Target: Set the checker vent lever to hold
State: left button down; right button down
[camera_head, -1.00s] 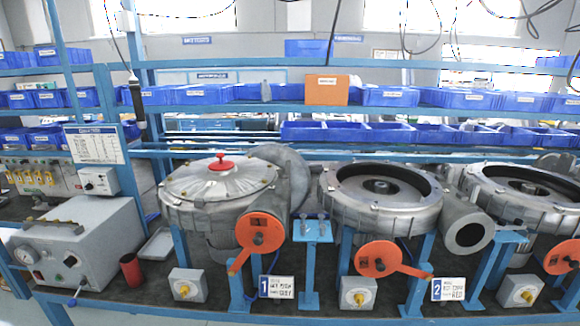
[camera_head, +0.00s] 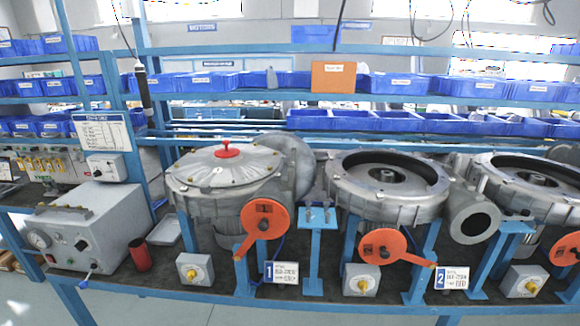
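The checker appears to be the light grey box (camera_head: 112,228) at the left end of the bench. It has a carry handle on top, a round gauge (camera_head: 39,240) and a dark knob (camera_head: 81,245) on its front. A small blue lever (camera_head: 85,281) sticks out low at its front, by the bench edge, slanting down to the left. It may be the vent lever; its markings are too small to read. Neither of my grippers is in view.
A red cup (camera_head: 140,255) and a grey tray (camera_head: 164,231) stand right of the box. A blower with a red-knobbed lid (camera_head: 225,165) and open blowers (camera_head: 388,185) fill the bench. A yellow-knobbed box (camera_head: 195,270) sits at the front edge. Floor (camera_head: 30,300) shows at lower left.

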aim_at(83, 285)
jog(key=u, duration=1.7)
